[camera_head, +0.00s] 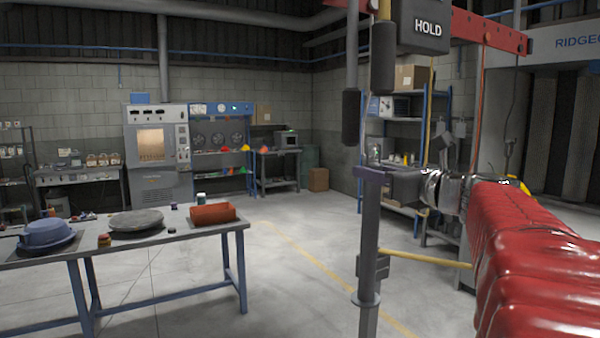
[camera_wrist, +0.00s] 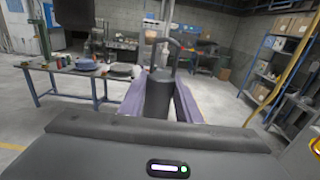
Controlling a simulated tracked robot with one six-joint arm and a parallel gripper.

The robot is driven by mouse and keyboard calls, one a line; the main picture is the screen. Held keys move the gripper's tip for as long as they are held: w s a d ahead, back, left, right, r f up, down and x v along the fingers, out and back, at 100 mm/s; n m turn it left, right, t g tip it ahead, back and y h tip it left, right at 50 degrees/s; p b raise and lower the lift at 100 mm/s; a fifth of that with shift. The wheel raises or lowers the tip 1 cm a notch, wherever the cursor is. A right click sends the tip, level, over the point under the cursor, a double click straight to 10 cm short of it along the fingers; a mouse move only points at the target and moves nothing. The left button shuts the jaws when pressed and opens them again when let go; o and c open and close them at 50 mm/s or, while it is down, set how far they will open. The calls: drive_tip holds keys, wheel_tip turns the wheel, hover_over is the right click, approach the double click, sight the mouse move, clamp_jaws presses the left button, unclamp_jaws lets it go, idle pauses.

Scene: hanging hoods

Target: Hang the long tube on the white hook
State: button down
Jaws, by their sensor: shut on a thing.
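My gripper (camera_head: 371,174) is at the right of the middle in the head view. In the wrist view its purple fingers (camera_wrist: 160,88) are closed on the sides of a dark, upright cylinder, which I take for part of the long tube (camera_wrist: 157,99). In the head view a long grey tube (camera_head: 369,225) runs straight down from the gripper, with a bracket and a ring lower on it. Its lower end is out of frame. I cannot pick out the white hook in either view.
A red beam (camera_head: 497,36) crosses the top right, with a dark HOLD box (camera_head: 425,24). Padded dark cylinders (camera_head: 383,57) hang near it, above my gripper. Open floor lies between bench and gripper.

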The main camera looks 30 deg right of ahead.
drive_tip(key=shift+w+r, duration=0.15)
drive_tip(key=shift+w, duration=0.65)
drive_tip(key=shift+f, duration=1.35)
idle(0.8)
drive_tip(key=c, duration=1.2)
unclamp_jaws()
drive_tip(key=shift+f, duration=0.1)
drive_tip(key=shift+s, duration=0.1)
drive_tip(key=s, duration=1.3)
drive_tip(key=shift+s+d, duration=0.15)
drive_tip(key=shift+s, duration=0.2)
